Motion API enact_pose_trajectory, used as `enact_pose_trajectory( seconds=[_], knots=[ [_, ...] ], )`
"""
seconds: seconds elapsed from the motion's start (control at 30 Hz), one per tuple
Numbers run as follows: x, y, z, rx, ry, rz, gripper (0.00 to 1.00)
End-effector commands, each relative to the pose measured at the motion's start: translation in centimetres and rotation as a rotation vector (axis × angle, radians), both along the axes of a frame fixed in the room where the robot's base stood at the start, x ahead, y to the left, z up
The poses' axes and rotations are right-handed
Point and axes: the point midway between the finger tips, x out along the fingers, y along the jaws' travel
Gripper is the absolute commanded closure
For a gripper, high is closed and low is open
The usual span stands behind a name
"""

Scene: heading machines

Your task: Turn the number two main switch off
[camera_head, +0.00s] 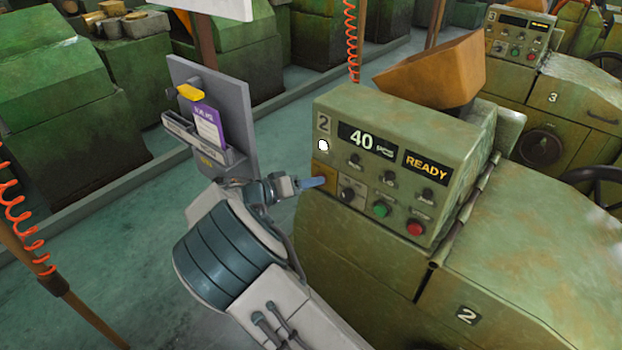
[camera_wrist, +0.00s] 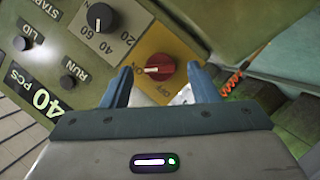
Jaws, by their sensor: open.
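The number two machine's control panel (camera_head: 375,165) shows "40 pcs" and a lit "READY" sign. Its main switch (camera_wrist: 159,69) is a red knob on a yellow plate (camera_wrist: 176,44) with ON and OFF marks. In the wrist view the knob's white line lies toward the ON mark. In the head view the yellow plate (camera_head: 324,176) is at the panel's lower left and my gripper partly hides it. My gripper (camera_head: 318,182) is at this plate. In the wrist view my gripper (camera_wrist: 162,85) is open, its two blue fingers on either side of the knob. I cannot tell whether they touch it.
A black dial (camera_wrist: 100,17) sits beside the yellow plate. Green (camera_head: 381,209) and red (camera_head: 415,228) buttons are close by on the panel. A grey stand with a purple card (camera_head: 207,128) is left of the machine. Machine number three (camera_head: 555,98) is behind right.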

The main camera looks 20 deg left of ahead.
Motion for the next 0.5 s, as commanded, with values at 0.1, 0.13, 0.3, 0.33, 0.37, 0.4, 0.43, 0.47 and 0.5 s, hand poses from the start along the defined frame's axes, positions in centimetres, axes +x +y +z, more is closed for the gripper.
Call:
enact_pose_trajectory(
  seconds=[0.1,0.13,0.3,0.33,0.37,0.4,0.43,0.47,0.5],
  knots=[
    [0.82,-0.72,-0.19,-0.001,0.001,-0.001,0.45],
    [0.93,-0.8,-0.25,-0.001,0.001,-0.001,0.45],
    [1.16,-0.95,-0.45,-0.001,0.001,0.0,0.45],
    [1.15,-0.95,-0.46,-0.001,0.001,0.0,0.45],
    [1.15,-0.95,-0.46,-0.001,0.001,0.0,0.45],
    [1.14,-0.94,-0.46,-0.001,0.001,0.0,0.45],
    [1.14,-0.94,-0.46,-0.001,0.001,0.0,0.45],
    [1.14,-0.93,-0.45,-0.001,0.001,0.0,0.45],
    [1.14,-0.93,-0.45,-0.001,0.001,0.0,0.57]
  ],
)
